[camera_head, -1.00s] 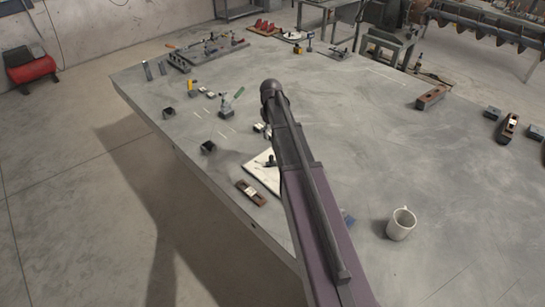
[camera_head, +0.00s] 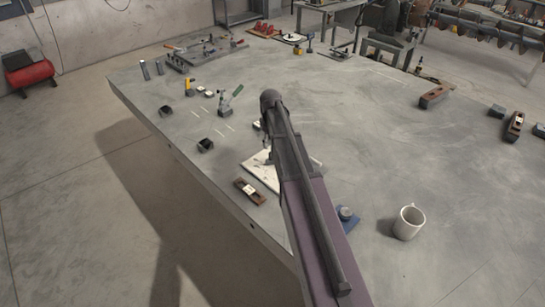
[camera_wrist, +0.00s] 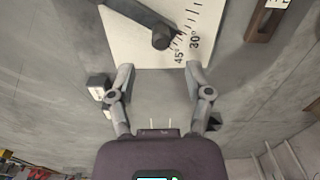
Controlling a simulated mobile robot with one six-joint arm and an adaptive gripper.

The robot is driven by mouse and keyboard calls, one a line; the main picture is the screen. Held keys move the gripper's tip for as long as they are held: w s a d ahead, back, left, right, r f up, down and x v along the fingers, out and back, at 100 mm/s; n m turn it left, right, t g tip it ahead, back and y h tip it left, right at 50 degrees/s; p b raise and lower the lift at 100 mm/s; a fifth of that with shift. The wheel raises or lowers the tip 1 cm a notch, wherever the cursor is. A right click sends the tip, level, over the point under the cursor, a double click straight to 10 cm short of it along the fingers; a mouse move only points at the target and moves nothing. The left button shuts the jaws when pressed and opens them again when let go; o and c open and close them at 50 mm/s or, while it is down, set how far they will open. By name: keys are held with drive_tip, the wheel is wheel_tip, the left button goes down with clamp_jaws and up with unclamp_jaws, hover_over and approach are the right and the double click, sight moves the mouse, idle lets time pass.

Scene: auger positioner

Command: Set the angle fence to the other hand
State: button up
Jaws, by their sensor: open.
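The angle fence shows in the wrist view as a dark bar (camera_wrist: 138,17) with a round knob (camera_wrist: 161,38) at its near end, on a white plate (camera_wrist: 122,45). The plate carries a scale with 30° and 45° marks, and the knob end lies close to the 45° mark. My gripper (camera_wrist: 159,70) is open and empty, its two fingertips apart at the plate's near edge, with the knob beyond and between them. In the head view the white plate (camera_head: 262,176) is partly hidden behind my arm. The fence's far end is cut off in the wrist view.
A brown block (camera_head: 249,191) lies left of the plate near the table edge. Toggle clamps (camera_head: 228,102) and small dark blocks sit at left.

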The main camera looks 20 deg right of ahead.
drive_tip(key=shift+f+b, duration=2.65)
drive_tip(key=shift+f, duration=0.3)
clamp_jaws()
